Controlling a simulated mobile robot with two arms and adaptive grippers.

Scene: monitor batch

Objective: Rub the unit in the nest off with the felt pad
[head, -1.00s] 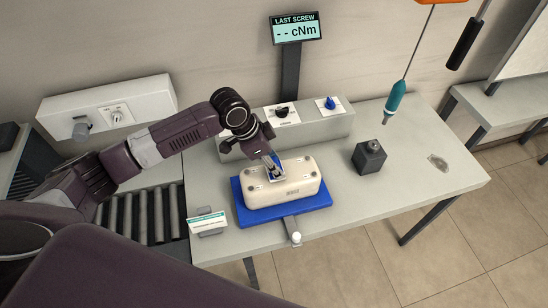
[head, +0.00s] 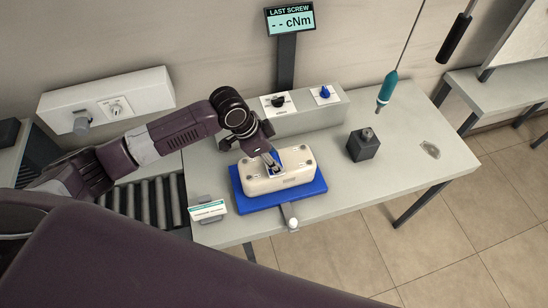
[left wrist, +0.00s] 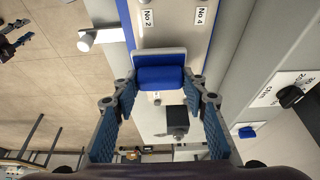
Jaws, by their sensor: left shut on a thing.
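The cream unit (head: 290,178) lies in the blue nest (head: 310,192) on the bench, with dark round spots near its top corners. My left gripper (head: 272,158) is over the unit's top and shut on the felt pad. In the left wrist view, the felt pad (left wrist: 160,78) is a blue block with a pale plate, held between the fingertips of my left gripper (left wrist: 160,92). The unit's pale top (left wrist: 172,20) shows there with labels "No 2" and "No 4". I cannot tell whether the pad touches the unit.
A grey console (head: 310,115) with a black and a blue knob stands behind the nest. A dark block (head: 363,146) stands to the right, below a hanging teal screwdriver (head: 387,88). A small sign (head: 207,209) stands at front left. The display (head: 291,19) reads "-- cNm".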

